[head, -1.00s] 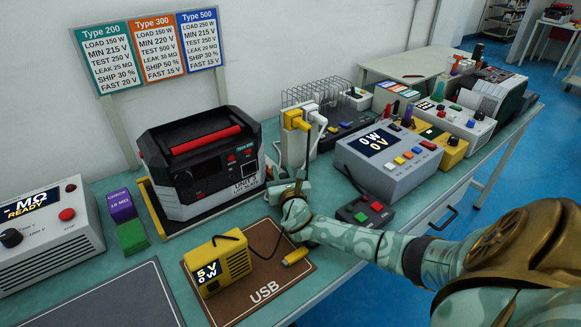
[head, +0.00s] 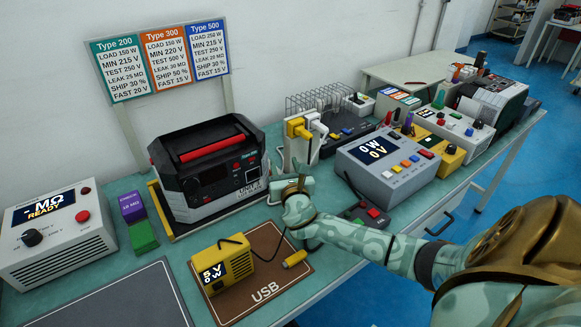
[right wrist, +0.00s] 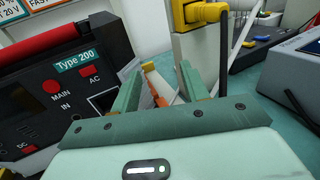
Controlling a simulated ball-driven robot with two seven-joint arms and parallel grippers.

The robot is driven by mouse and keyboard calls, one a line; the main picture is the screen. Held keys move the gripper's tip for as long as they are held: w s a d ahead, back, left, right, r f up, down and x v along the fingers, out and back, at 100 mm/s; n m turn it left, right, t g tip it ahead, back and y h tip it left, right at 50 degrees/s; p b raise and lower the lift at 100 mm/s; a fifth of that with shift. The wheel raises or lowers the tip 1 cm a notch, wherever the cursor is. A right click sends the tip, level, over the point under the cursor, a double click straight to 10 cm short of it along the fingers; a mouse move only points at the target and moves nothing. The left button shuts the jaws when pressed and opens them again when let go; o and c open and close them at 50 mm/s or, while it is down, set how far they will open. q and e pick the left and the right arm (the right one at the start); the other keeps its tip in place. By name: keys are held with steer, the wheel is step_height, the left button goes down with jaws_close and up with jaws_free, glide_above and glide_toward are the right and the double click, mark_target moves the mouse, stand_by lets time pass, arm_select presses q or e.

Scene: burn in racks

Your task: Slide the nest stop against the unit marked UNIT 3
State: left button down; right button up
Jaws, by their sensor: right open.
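The unit (head: 210,165) is a black and grey box with a red handle, labelled Type 200. Its lower front carries a UNIT label whose number looks like 3. It sits in a nest with a yellow edge (head: 160,212) at the left. My right gripper (head: 299,184) is just right of the unit, near its front right corner. In the right wrist view its two fingers (right wrist: 158,92) stand apart. An orange and white piece (right wrist: 156,88) shows between or beyond them; I cannot tell if it is the nest stop. My left gripper is out of view.
A yellow USB load box (head: 223,266) with a cable lies on the brown mat (head: 220,303) in front. A socket post with a yellow plug (head: 298,128) stands behind my gripper. A grey meter (head: 385,168) and a button box (head: 368,216) are to the right.

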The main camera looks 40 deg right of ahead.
steer(key=s+a+r+p, duration=0.3)
steer(key=s+a+r, duration=0.2)
steer(key=s, duration=0.3)
steer(key=shift+s+a+r, duration=0.2)
steer(key=shift+a+r, duration=0.2)
steer(key=shift+a, duration=0.3)
steer(key=shift+f, duration=0.1)
